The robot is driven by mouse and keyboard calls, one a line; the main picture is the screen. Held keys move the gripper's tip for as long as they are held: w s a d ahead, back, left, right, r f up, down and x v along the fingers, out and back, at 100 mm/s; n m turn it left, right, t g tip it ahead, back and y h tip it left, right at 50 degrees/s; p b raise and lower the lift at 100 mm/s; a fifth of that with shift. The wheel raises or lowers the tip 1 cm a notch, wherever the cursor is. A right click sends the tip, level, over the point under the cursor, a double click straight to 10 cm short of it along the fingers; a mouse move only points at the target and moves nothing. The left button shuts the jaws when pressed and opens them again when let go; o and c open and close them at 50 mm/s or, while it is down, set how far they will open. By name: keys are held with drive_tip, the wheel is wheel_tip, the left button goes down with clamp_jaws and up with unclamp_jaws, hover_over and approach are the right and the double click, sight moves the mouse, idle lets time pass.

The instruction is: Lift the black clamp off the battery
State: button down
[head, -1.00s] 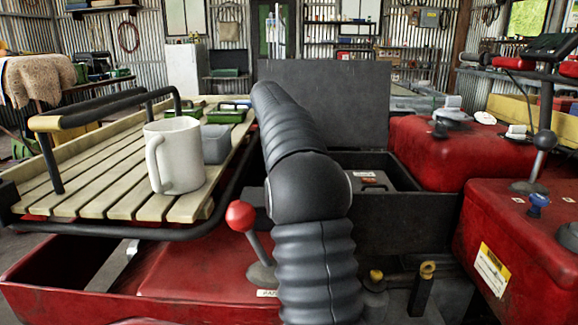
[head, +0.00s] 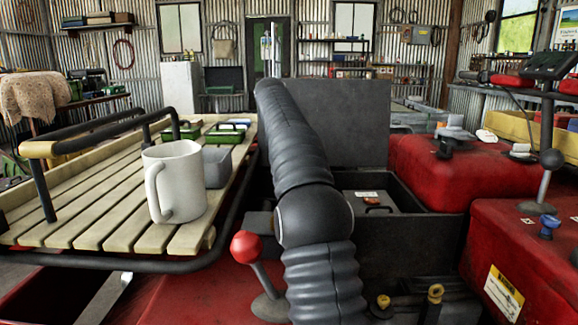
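A dark grey block with a white label, which looks like the battery (head: 385,202), sits inside an open black box (head: 400,240) right of centre. A small dark reddish-brown piece lies on its top; I cannot tell whether it is a clamp or a handle. The left part of the block is hidden behind my ribbed black arm. I cannot make out the black clamp for certain. My gripper is not in view; only arm links show, rising through the middle of the picture.
The box's dark raised lid (head: 350,120) stands behind it. A red-knobbed lever (head: 246,247) is close left of my arm. A slatted rack (head: 105,205) at left carries a white mug (head: 175,180) and a grey block (head: 216,166). Red bodywork (head: 455,175) borders the box at right.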

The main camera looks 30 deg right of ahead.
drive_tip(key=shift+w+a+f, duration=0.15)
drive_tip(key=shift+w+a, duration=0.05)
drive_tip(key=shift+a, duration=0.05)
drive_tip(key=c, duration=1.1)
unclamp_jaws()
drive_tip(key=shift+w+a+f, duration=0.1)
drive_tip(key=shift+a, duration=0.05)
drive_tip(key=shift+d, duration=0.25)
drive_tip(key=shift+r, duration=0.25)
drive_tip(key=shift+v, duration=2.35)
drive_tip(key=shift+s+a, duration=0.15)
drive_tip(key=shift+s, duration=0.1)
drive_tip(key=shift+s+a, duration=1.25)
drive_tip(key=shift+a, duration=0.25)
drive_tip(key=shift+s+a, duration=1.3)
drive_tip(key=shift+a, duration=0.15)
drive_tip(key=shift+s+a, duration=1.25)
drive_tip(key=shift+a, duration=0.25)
